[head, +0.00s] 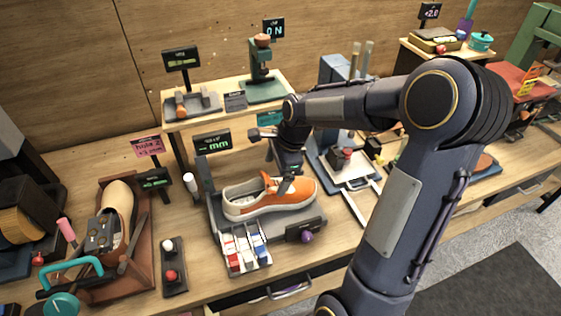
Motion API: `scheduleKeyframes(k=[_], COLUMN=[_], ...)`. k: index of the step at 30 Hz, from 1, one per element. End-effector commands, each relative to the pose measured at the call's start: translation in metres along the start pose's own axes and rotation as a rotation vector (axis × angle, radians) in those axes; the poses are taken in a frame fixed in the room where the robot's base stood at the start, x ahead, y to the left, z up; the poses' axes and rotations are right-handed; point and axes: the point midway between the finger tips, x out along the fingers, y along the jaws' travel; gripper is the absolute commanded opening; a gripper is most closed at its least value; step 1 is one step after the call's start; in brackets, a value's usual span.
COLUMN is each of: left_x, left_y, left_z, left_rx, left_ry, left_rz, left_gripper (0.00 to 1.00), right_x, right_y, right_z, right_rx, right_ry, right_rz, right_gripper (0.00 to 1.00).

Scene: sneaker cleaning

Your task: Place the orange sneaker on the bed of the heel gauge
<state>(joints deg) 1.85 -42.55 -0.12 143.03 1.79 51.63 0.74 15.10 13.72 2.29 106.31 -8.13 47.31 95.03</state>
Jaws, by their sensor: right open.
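The orange sneaker (295,195) has a white sole and a pale insole. It lies on its sole on the grey bed of a gauge (262,226), below a dark display reading "mm" (212,141). My right gripper (284,184) is over the middle of the sneaker, with its fingers at the upper near the opening. It is open; whether a finger touches the shoe is hard to tell. My right arm comes in from the right and covers part of the bench. My left gripper is not in view.
Red, white and blue blocks (241,250) sit at the gauge's front. A small box with white and red buttons (173,268) stands left of it. A shoe-last fixture (118,215) is farther left. A raised shelf (215,112) with instruments stands behind.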

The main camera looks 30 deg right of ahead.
Motion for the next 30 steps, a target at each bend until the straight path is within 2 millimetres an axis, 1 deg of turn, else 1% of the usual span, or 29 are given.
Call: scheduleKeyframes(k=[1, 3, 6, 9, 11, 13, 14, 17, 18, 19, 21, 24, 25, 27, 30], left_x=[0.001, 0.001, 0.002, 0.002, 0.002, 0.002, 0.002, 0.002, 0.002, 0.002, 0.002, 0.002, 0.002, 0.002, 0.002], left_y=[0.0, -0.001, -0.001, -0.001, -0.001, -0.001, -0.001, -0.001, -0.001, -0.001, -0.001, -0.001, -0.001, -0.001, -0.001], left_z=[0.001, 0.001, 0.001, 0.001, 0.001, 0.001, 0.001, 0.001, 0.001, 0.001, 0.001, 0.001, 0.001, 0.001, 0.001], left_rx=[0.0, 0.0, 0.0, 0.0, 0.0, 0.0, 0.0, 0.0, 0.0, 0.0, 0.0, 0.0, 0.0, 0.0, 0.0], left_ry=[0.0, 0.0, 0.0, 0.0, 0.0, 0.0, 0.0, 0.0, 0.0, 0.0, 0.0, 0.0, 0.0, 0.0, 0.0], left_rz=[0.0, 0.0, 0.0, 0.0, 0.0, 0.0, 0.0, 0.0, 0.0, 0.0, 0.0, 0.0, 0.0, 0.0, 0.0], left_gripper=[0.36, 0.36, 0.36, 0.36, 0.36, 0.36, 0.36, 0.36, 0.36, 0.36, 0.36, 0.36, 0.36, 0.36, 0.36], right_x=[-0.011, -0.023, -0.035, -0.043, -0.05, -0.061, -0.067, -0.088, -0.094, -0.098, -0.103, -0.102, -0.101, -0.097, -0.093], right_y=[-0.001, 0.0, 0.0, 0.001, 0.005, 0.018, 0.026, 0.064, 0.082, 0.096, 0.127, 0.166, 0.175, 0.192, 0.207], right_z=[0.0, 0.0, 0.0, 0.001, 0.002, 0.007, 0.01, 0.022, 0.026, 0.029, 0.036, 0.043, 0.045, 0.048, 0.051], right_rx=[0.0, -0.001, -0.001, -0.006, -0.04, -0.138, -0.202, -0.494, -0.632, -0.738, -0.975, -1.275, -1.351, -1.497, -1.631], right_ry=[0.0, 0.0, 0.0, -0.001, -0.004, -0.012, -0.016, -0.028, -0.029, -0.028, -0.021, 0.0, 0.009, 0.028, 0.05], right_rz=[-0.006, -0.004, -0.003, -0.001, -0.009, -0.027, -0.04, -0.098, -0.125, -0.148, -0.2, -0.268, -0.286, -0.322, -0.353], right_gripper=[0.9, 0.9, 0.9, 0.9, 0.9, 0.9, 0.9, 0.9, 0.9, 0.9, 0.9, 0.9, 0.9, 0.9, 0.9])
